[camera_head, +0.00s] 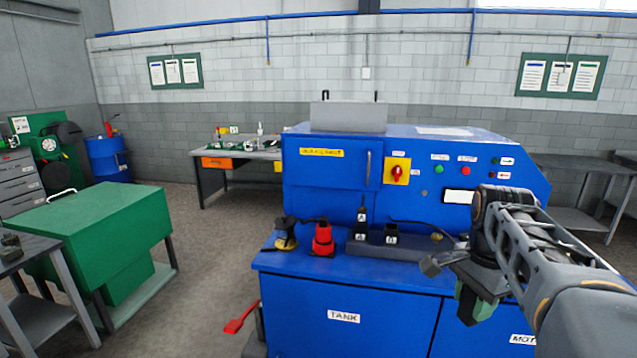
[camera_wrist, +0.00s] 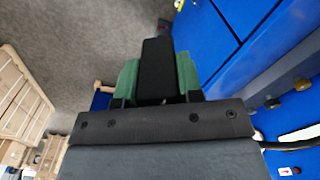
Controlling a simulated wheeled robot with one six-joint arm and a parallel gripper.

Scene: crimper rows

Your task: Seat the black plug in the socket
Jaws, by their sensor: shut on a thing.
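My gripper (camera_head: 473,304) is at the right of the head view, in front of the blue bench's edge and apart from the socket block. In the wrist view its green fingers (camera_wrist: 157,76) are shut on a black tapered piece, the black plug (camera_wrist: 157,62). The plug cannot be made out in the head view. A dark socket block (camera_head: 400,251) lies on the blue bench with two black upright parts. The part labelled A (camera_head: 361,231) has a tall black piece standing in it. The part labelled B (camera_head: 391,232) is lower, and its opening is too small to tell.
The blue machine (camera_head: 330,171) rises behind the block. A red object (camera_head: 323,240) and a black-and-yellow object (camera_head: 286,237) stand left of the block. A thin dark cable (camera_head: 424,224) runs behind it. A green cabinet (camera_head: 95,225) stands at the left. Open floor lies between.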

